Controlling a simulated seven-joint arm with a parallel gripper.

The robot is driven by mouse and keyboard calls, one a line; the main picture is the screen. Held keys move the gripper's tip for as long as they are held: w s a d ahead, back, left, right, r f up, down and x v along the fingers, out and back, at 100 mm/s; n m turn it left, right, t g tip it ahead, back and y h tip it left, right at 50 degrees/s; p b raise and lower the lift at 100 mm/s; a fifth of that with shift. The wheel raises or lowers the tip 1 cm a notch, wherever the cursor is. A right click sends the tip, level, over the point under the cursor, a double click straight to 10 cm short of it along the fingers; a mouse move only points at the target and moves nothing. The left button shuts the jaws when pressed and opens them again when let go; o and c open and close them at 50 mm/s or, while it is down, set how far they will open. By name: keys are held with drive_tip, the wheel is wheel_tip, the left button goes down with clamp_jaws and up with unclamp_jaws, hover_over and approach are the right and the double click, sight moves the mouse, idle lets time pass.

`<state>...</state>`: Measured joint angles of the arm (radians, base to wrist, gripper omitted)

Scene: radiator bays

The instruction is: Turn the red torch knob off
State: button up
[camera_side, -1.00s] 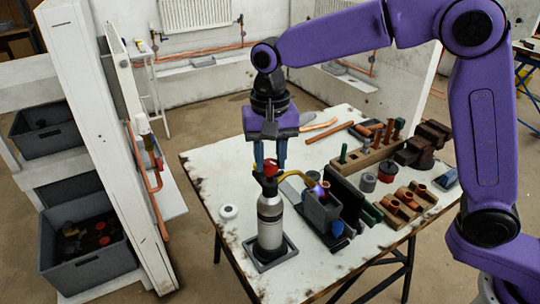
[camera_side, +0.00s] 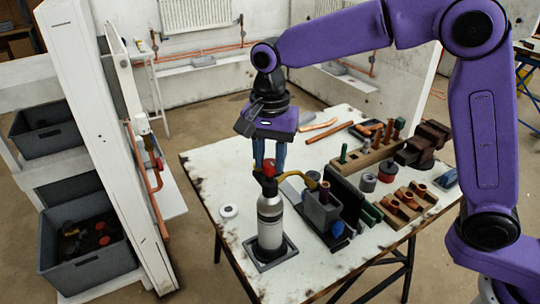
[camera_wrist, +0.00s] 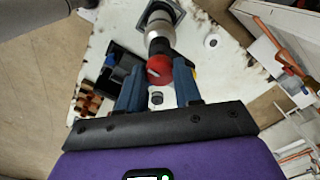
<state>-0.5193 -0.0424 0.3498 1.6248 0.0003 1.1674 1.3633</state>
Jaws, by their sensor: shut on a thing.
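The torch (camera_side: 270,222) is a silver cylinder with a black collar, standing upright at the table's near left. Its red knob (camera_side: 269,169) is on top, and a brass tube curves right to a nozzle (camera_side: 312,179) over a grey box. No glow shows at the nozzle. My gripper (camera_side: 270,163) points down over the torch, its blue fingers shut on the red knob. In the wrist view, the knob (camera_wrist: 159,70) sits between the two blue fingertips (camera_wrist: 158,62), with a pale mark on its face. The torch body (camera_wrist: 156,28) lies beyond it.
The torch stands in a dark square tray (camera_side: 286,249). A white roll (camera_side: 228,211) lies left of it. The grey box (camera_side: 321,211) stands close right, with wooden racks (camera_side: 400,207), copper pipes and a vise (camera_side: 423,146) farther right. The table's left front is mostly clear.

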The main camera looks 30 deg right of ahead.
sight(271, 162)
drive_tip(key=o, duration=1.1)
drive_tip(key=shift+c, duration=0.2)
drive_tip(key=shift+r, duration=0.1)
wheel_tip(271, 162, up, 17)
drive_tip(key=shift+r, duration=0.15)
idle(0.3)
